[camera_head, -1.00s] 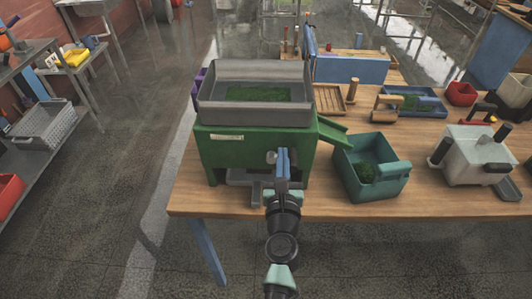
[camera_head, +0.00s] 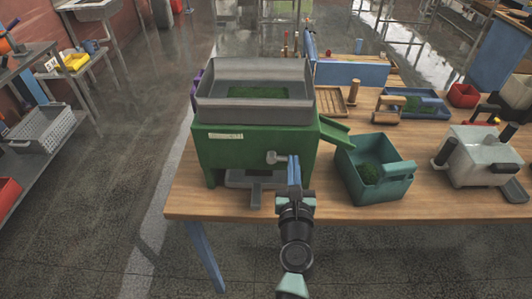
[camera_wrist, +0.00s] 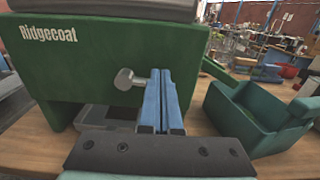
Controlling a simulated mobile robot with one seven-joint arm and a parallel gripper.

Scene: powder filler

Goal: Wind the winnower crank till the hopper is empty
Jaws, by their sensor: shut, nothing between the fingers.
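The green winnower (camera_head: 225,152) stands at the table's front left; its front reads "Ridgecoat" in the wrist view (camera_wrist: 100,60). Its grey hopper (camera_head: 215,103) on top has a patch of green material (camera_head: 257,93) inside. A short grey knobbed piece (camera_head: 273,157), apparently the crank, sticks out of the front's right side; it also shows in the wrist view (camera_wrist: 128,79). My gripper (camera_head: 293,158) is shut and empty, its blue fingers (camera_wrist: 161,75) together just right of this piece. Whether they touch it cannot be told.
A teal bin (camera_head: 365,190) with green material stands right of the winnower, beside its green chute (camera_head: 335,130). A grey tray (camera_head: 256,187) sits under the winnower's front. A white machine (camera_head: 478,155) stands further right. Bare table lies between bin and machine.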

